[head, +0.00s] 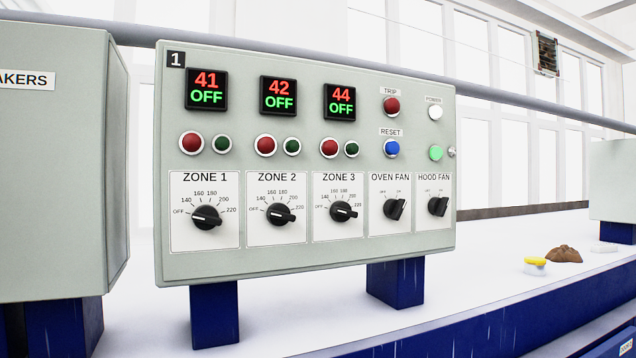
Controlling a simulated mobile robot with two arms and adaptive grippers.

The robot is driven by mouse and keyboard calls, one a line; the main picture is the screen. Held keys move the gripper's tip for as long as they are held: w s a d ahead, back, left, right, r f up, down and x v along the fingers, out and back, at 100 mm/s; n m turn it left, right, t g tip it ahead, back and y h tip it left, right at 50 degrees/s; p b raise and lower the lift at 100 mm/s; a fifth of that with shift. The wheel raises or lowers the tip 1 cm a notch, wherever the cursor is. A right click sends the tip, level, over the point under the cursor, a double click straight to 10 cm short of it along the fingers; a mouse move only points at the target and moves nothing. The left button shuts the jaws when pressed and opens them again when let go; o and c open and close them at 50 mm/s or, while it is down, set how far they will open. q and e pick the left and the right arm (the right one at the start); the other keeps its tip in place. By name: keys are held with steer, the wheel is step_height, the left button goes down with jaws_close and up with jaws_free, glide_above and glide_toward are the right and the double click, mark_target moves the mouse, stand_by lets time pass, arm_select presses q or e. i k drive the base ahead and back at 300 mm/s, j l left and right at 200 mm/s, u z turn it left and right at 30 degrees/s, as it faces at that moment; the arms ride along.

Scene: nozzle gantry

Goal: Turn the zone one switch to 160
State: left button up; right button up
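The zone one switch (206,217) is a black rotary knob on a white plate labelled ZONE 1, at the lower left of the grey control panel (330,255). Its scale runs from OFF through 140, 160, 180, 200 to 220. The knob's white mark appears to point left toward OFF. The zone 1 display (206,90) above it reads 41 in red and OFF in green. A red lamp (191,143) and a green lamp (222,144) sit between display and switch. Neither of my grippers shows in the head view.
Similar knobs for zone 2 (280,215) and zone 3 (343,212) sit to the right, then oven fan (395,208) and hood fan (438,206) switches. A grey breakers box (60,170) stands close on the left. The space before the panel looks clear.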

mark_target(205, 217)
steer(key=k+j+u, duration=0.2)
steer(key=j, duration=0.4)
steer(key=j+u, duration=0.25)
steer(key=j, duration=0.35)
steer(key=k+j+u, duration=0.2)
steer(key=j, duration=0.45)
steer(key=i, duration=0.1)
